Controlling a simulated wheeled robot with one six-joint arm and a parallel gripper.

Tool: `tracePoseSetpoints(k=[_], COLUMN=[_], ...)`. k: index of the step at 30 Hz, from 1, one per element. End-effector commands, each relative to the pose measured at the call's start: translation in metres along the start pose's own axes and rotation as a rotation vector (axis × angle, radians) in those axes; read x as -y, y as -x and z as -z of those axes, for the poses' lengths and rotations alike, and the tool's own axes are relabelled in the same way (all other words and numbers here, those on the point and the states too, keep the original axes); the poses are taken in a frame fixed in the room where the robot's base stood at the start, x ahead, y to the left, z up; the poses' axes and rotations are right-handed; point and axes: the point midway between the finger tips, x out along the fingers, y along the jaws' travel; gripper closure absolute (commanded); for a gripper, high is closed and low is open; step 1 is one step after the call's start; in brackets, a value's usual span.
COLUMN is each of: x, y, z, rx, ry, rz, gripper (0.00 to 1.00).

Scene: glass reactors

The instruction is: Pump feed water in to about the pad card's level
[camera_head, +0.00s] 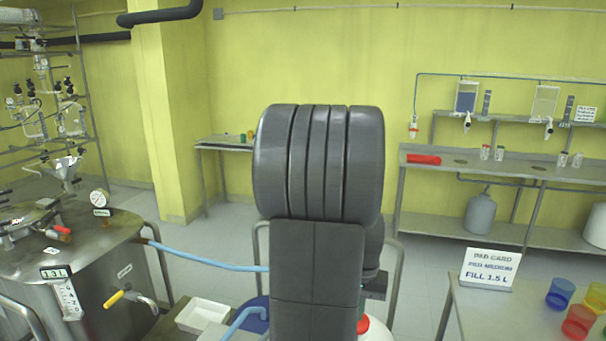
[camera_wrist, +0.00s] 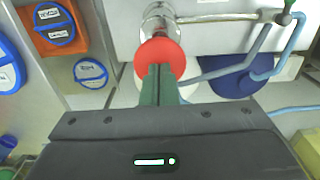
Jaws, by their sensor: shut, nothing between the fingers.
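In the head view the steel vessel (camera_head: 100,250) stands at left. Its display (camera_head: 56,273) reads 1.3 L above a white scale strip (camera_head: 68,299). The white pad card (camera_head: 490,266) at right reads FILL 1.5 L. A blue hose (camera_head: 205,260) runs from the vessel to behind my arm. In the wrist view my gripper (camera_wrist: 161,70) is shut and empty, its green fingers pointing at a red round knob (camera_wrist: 160,52) with a steel part beyond. I cannot tell whether they touch. The head view shows a bit of red (camera_head: 363,325); my arm hides most of that area.
A white tray (camera_head: 201,316) lies beside the vessel. Coloured cups (camera_head: 560,292) stand near the pad card. Blue-lidded containers (camera_wrist: 90,73) and a blue hose (camera_wrist: 262,65) lie around the knob in the wrist view. A steel bench (camera_head: 500,168) stands at the back wall.

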Motion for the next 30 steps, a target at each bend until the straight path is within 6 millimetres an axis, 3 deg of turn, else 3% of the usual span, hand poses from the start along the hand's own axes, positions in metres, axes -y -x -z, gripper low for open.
tracePoseSetpoints(k=[19,26,30], x=[0.0,0.0,0.0], y=[-0.061,-0.055,-0.041], z=[-0.002,-0.002,-0.002], rx=[0.008,0.007,0.007], ry=[-0.001,-0.001,-0.001], rz=[0.0,0.0,0.0], gripper=[1.0,1.0,1.0])
